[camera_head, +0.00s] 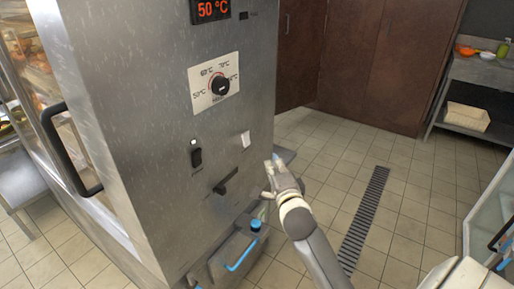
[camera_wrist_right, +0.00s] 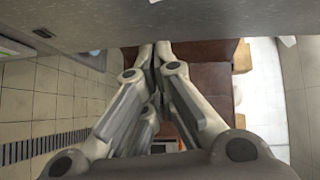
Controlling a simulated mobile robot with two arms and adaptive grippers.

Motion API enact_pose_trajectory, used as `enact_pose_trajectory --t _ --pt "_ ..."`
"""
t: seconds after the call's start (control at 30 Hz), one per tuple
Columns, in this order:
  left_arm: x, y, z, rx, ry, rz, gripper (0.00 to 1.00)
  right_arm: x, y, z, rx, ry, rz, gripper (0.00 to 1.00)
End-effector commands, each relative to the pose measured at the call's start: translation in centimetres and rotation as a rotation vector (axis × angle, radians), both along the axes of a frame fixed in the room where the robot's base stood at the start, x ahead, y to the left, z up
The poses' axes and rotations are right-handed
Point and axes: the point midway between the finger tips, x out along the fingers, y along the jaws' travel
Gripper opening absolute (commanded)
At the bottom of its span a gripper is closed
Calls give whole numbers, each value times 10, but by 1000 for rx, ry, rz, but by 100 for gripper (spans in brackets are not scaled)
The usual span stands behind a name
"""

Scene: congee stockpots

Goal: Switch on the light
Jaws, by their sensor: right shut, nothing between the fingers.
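A steel cabinet (camera_head: 150,85) fills the left and middle of the head view. On its front are a small white switch (camera_head: 246,139) and, to its left, a black switch (camera_head: 196,157) with a small bright lamp above it. I cannot tell which of them belongs to the light. My right gripper (camera_head: 271,168) is to the right of and a little below the white switch, apart from it. In the right wrist view the right gripper's fingertips (camera_wrist_right: 162,50) meet, with nothing between them, close to a grey surface. My left gripper is not in view.
A temperature dial (camera_head: 220,86) and a red 50 °C display (camera_head: 211,9) sit above the switches. A black lever (camera_head: 227,181) and a grey box with a blue handle (camera_head: 238,252) stick out below. Open tiled floor (camera_head: 330,150) lies right of the cabinet.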

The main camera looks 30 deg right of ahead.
Motion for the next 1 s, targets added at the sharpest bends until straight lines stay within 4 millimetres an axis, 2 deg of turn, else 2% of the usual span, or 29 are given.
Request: enact_pose_trajectory --t 0.17,0.77,1.0 --pt "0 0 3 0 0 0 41 13 -5 0 -3 0 1 0" --pt "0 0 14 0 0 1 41 93 -39 -7 -3 1 0 0" --pt "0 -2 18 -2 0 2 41 120 -26 -12 0 1 1 0"
